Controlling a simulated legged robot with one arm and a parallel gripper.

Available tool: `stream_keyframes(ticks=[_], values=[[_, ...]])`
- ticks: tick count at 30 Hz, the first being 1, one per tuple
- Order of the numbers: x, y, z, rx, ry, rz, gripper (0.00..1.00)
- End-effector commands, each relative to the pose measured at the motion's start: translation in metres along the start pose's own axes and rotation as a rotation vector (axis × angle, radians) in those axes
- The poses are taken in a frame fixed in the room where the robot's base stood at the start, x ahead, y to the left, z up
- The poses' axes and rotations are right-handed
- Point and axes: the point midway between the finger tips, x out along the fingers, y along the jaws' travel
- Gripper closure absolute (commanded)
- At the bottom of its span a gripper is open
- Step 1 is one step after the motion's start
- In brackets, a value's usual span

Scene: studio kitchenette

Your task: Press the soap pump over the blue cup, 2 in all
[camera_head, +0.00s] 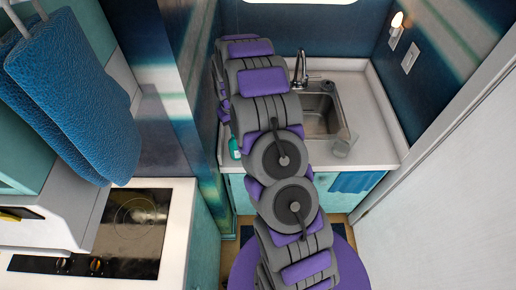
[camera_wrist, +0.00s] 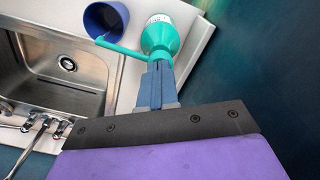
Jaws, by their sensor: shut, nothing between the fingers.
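The teal soap pump (camera_wrist: 163,34) with a white label stands on the white counter in the wrist view. Its long spout (camera_wrist: 122,49) reaches left, and the spout's tip appears over the near rim of the blue cup (camera_wrist: 106,19). The cup stands left of the bottle, cut by the picture's top edge. My gripper (camera_wrist: 158,66) is shut and empty, its tips at the pump head; I cannot tell whether they touch it. In the head view a sliver of the soap bottle (camera_head: 234,149) shows left of my arm. The cup and gripper are hidden there.
A steel sink (camera_head: 320,110) with a faucet (camera_head: 300,68) lies beside the bottle and cup. A clear glass (camera_head: 343,145) stands at the counter's front. A dark wall (camera_wrist: 255,70) is close on the right in the wrist view. A stove (camera_head: 128,230) is at lower left.

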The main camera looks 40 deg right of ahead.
Motion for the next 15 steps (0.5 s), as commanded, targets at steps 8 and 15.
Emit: stream_keyframes(ticks=[8,15], values=[[0.0022,-0.0004,0.0007,0.0,-0.004,-0.001,1.0],[-0.007,-0.0003,0.0002,0.0,-0.002,-0.001,1.0]])
